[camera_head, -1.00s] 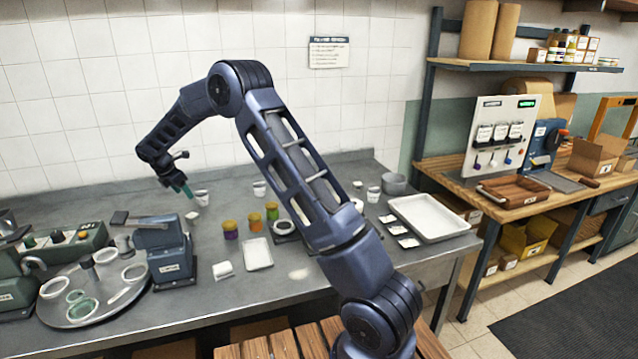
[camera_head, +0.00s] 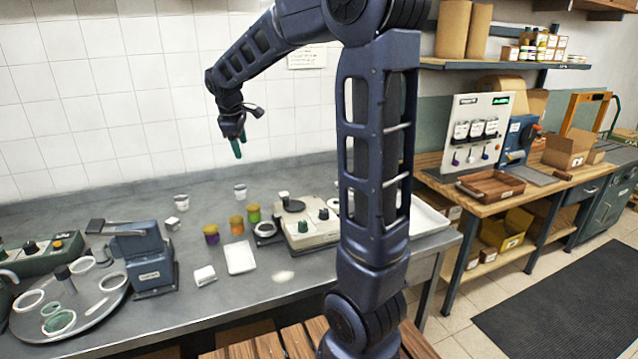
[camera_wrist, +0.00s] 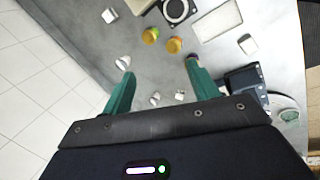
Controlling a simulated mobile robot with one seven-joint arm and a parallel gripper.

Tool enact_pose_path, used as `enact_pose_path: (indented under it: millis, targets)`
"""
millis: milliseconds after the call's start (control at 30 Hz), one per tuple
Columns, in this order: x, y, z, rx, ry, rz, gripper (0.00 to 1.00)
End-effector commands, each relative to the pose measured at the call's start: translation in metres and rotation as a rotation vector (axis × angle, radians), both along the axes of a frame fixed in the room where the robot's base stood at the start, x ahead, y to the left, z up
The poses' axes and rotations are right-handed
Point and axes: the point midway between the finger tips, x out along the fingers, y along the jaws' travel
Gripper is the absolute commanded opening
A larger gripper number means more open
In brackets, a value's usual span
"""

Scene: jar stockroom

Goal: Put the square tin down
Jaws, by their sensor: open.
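A small whitish block, which looks like the square tin (camera_head: 172,224), rests on the grey bench beside a white cup (camera_head: 181,202). In the wrist view the tin (camera_wrist: 180,96) lies well below, between my fingers in the picture but not touched by them. My gripper (camera_head: 238,148), with green fingers, is raised above the bench, up and to the right of the tin. In the wrist view my gripper (camera_wrist: 160,70) is open with nothing between the fingers.
A second white cup (camera_head: 240,191) stands behind. Several coloured jars (camera_head: 236,225), a white tray (camera_head: 240,257) and a grey machine (camera_head: 310,229) are to the right. A blue press (camera_head: 148,262) and a round turntable (camera_head: 75,305) stand to the left.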

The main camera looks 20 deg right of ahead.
Motion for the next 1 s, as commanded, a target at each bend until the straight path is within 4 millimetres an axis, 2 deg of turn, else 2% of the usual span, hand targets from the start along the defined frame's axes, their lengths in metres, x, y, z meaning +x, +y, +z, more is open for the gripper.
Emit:
enact_pose_path:
  millis: [33,200,500,800,1000]
  targets:
    - [-0.016,-0.014,0.007,0.021,-0.014,-0.053,0.59]
    - [-0.065,-0.050,0.017,0.098,-0.049,-0.233,0.59]
    - [-0.155,-0.098,0.018,0.241,-0.111,-0.546,0.59]
    - [-0.241,-0.129,-0.002,0.392,-0.166,-0.854,0.59]
    - [-0.280,-0.137,-0.019,0.471,-0.190,-1.003,0.59]
